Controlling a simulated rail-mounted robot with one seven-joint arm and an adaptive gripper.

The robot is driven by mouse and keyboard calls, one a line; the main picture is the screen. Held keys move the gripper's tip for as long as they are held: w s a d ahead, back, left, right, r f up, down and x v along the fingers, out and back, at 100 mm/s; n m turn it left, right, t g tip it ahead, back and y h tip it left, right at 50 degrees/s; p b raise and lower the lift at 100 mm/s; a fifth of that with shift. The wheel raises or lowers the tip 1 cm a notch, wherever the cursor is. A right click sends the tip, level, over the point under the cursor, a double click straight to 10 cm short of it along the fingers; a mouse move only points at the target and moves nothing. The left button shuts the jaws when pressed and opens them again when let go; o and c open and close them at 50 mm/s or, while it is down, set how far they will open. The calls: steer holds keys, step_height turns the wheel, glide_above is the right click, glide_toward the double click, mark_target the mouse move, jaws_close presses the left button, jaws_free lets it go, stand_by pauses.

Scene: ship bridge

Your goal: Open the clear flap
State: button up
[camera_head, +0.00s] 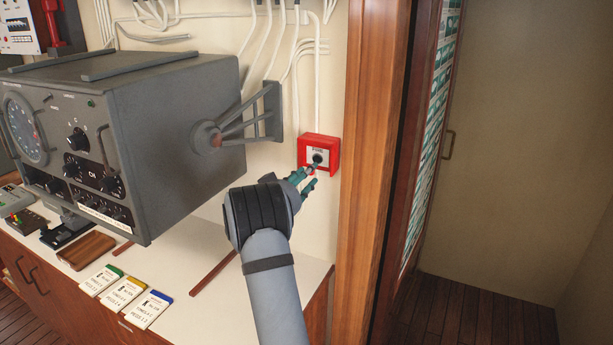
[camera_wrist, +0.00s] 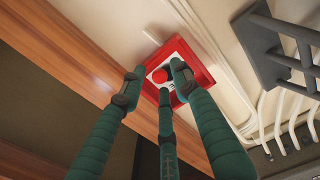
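A red fire call box (camera_head: 334,152) is mounted on the cream wall just left of the wooden door post. It has a white face with a dark round spot in the head view. In the wrist view the box (camera_wrist: 190,50) shows a red round button (camera_wrist: 160,76) on its white face. I cannot make out a clear flap in either view. My gripper (camera_head: 309,180) has its green fingers spread, with the tips close in front of the lower part of the box. I see nothing between them. Whether a finger touches the box cannot be told.
A large grey radar-like console (camera_head: 175,130) juts out left of my arm, with its bracket (camera_head: 262,118) on the wall. White cables (camera_head: 316,80) run above the box. The wooden post (camera_head: 367,190) stands close on the right. Cards (camera_head: 148,310) lie on the white counter (camera_head: 215,252) below.

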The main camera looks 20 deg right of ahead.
steer(key=c, duration=0.6)
jaws_close()
